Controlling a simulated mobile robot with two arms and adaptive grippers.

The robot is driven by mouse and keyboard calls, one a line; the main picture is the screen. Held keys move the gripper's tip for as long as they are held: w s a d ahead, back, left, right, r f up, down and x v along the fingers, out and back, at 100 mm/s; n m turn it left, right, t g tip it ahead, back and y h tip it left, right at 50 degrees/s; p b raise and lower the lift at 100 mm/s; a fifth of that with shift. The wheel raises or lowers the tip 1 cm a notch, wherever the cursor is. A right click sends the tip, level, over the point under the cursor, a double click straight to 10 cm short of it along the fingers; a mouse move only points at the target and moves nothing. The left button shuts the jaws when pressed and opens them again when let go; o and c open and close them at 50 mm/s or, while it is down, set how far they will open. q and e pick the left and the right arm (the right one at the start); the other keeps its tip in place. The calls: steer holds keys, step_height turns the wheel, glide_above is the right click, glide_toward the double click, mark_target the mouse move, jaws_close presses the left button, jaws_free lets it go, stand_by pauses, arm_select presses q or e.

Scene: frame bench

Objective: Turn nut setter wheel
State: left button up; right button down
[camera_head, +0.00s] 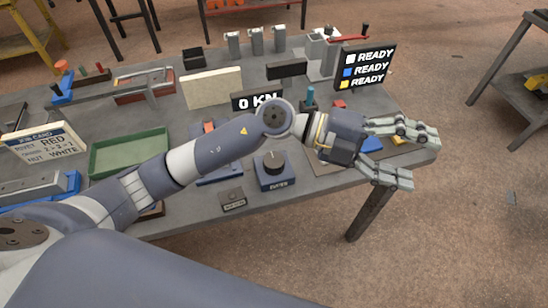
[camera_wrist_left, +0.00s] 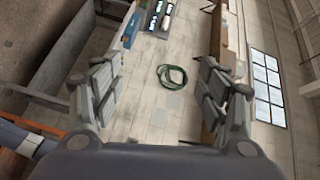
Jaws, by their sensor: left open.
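My left gripper (camera_head: 415,158) reaches across the bench to its right end, fingers apart and empty, pointing right past the bench edge. In the left wrist view its two fingers (camera_wrist_left: 160,85) are spread, with only distant floor and a green coil between them. No part is clearly identifiable as the nut setter wheel; my arm hides some of the bench. A black round knob (camera_head: 274,161) sits on a blue box below my forearm, apart from the gripper. A grey machine with a red lever (camera_head: 347,38) stands at the back right. My right gripper is not in view.
A black sign (camera_head: 366,68) shows three READY lines; another (camera_head: 257,101) reads 0 KN. A blue piece (camera_head: 371,144) lies near the gripper. Open floor lies right of the bench.

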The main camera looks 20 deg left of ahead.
arm_select(q)
steer(key=w+a+f+m+g+y, duration=0.1)
steer(key=a+f+y, duration=0.1)
steer(key=f+y, duration=0.15)
steer(key=a+f+m+y, duration=0.1)
steer(key=a+f+y, duration=0.1)
steer(key=f, duration=0.3)
steer(key=n+t+y, duration=0.1)
steer(key=n+y, duration=0.2)
steer(key=y, duration=0.9)
glide_above(274, 159)
step_height(274, 159, down, 6)
step_height(274, 159, down, 10)
steer(key=p, duration=0.3)
steer(key=shift+r+p, duration=0.25)
steer(key=shift+p, duration=0.1)
steer(key=shift+f, duration=0.45)
steer(key=c, duration=1.1)
